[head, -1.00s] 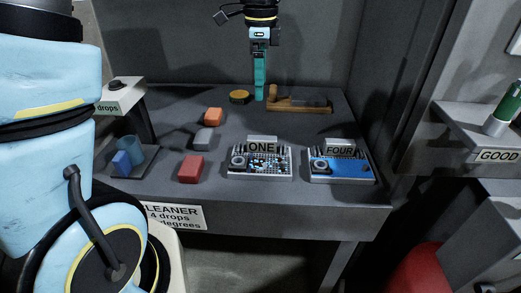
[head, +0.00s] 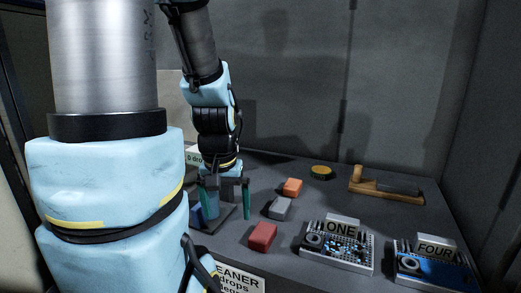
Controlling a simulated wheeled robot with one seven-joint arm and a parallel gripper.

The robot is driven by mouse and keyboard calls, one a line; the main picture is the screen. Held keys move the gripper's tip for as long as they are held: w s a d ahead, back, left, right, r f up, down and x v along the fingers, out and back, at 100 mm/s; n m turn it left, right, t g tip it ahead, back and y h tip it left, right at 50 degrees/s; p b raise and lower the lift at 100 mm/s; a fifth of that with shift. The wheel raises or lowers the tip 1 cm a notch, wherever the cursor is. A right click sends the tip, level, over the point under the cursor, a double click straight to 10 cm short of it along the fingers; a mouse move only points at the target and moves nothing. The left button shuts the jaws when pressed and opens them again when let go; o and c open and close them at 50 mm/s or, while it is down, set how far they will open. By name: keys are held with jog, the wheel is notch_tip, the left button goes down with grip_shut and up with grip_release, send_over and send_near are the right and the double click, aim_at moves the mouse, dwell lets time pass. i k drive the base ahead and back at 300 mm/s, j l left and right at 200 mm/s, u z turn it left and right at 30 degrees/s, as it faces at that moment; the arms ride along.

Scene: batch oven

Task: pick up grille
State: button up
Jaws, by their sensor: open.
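My gripper (head: 229,207) is open, its two teal fingers pointing down at the left of the grey table, in front of or over a small dark tray (head: 224,217). A blue block (head: 197,217) shows beside the left finger, partly hidden by my arm. I see nothing between the fingers. I cannot tell for sure which thing is the grille. A grey perforated rack marked ONE (head: 347,254) stands at the front right of the gripper, with small blue and white pieces on it. A similar rack marked FOUR (head: 403,281) has a blue top and is cut by the frame edge.
Red (head: 262,236), grey (head: 280,208) and orange (head: 292,187) blocks lie right of the gripper. A round black-and-yellow pad (head: 321,172) and a wooden-handled brush-like tool (head: 375,185) lie at the back. A cleaner sign (head: 240,281) hangs on the table's front. Walls close the back and right.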

aim_at(338, 242)
jog(key=l+u, duration=0.35)
jog(key=k+l+u, duration=0.15)
jog(key=l+u, duration=0.2)
jog(key=k+l+u, duration=0.15)
jog(key=u, duration=0.25)
jog(key=l, duration=0.1)
